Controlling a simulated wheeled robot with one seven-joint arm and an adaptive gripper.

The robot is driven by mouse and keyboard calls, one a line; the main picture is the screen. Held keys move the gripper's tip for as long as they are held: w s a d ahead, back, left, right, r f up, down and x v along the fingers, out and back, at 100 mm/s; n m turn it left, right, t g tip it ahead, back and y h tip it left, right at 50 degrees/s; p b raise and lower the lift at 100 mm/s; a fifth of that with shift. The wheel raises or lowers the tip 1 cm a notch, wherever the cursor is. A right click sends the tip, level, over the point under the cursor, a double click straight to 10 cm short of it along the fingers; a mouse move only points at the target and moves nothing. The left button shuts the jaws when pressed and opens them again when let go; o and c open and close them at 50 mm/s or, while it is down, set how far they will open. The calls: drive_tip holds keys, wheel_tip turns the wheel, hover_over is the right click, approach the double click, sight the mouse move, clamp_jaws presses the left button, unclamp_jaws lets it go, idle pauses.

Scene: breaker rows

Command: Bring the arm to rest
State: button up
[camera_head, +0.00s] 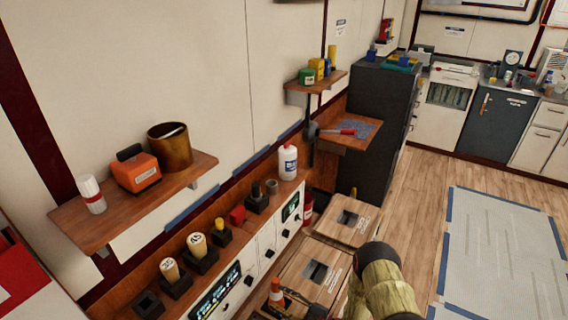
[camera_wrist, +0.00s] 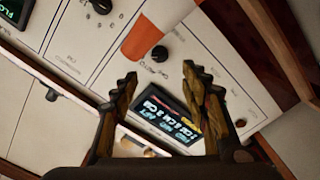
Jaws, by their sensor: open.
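My gripper (camera_wrist: 158,75) is open in the wrist view, with its two toothed fingers apart and nothing between the tips. Beyond the tips is the white control panel (camera_wrist: 215,70) with a lit display (camera_wrist: 165,118) and black knobs. My tan arm (camera_head: 376,280) reaches in from the bottom edge of the head view, near the bench front.
An orange-and-white cone (camera_head: 276,293) stands near the panel. The bench holds several dark sockets and a white bottle (camera_head: 288,162). Wall shelves (camera_head: 120,215) hold an orange box (camera_head: 137,172) and a brown pot (camera_head: 171,148).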

drive_tip(key=s+a+f+n+g, duration=0.3)
drive_tip(key=s+n+g, duration=0.3)
drive_tip(key=s+n, duration=0.55)
drive_tip(key=s+d+r+n+g+h, duration=0.3)
drive_tip(key=s+r+n+g, duration=0.7)
drive_tip(key=n, duration=0.8)
drive_tip(key=s+d+r+n+t+h, duration=0.25)
drive_tip(key=d+r+n+h, duration=0.25)
drive_tip(key=d+r+n, duration=0.45)
drive_tip(key=s+d+r+n+t+h, duration=0.25)
drive_tip(key=d+r+n+h, duration=0.4)
drive_tip(key=r+n, duration=0.5)
drive_tip(key=s+d+r+t, duration=0.1)
drive_tip(key=d+r+t, duration=0.1)
drive_tip(key=r, duration=0.7)
drive_tip(key=s+d+r+t+h, duration=0.1)
drive_tip(key=r+t, duration=0.4)
drive_tip(key=r, duration=0.5)
drive_tip(key=shift+s+d+n+t, duration=0.35)
drive_tip(key=shift+s+d, duration=0.1)
drive_tip(key=shift+d, duration=0.3)
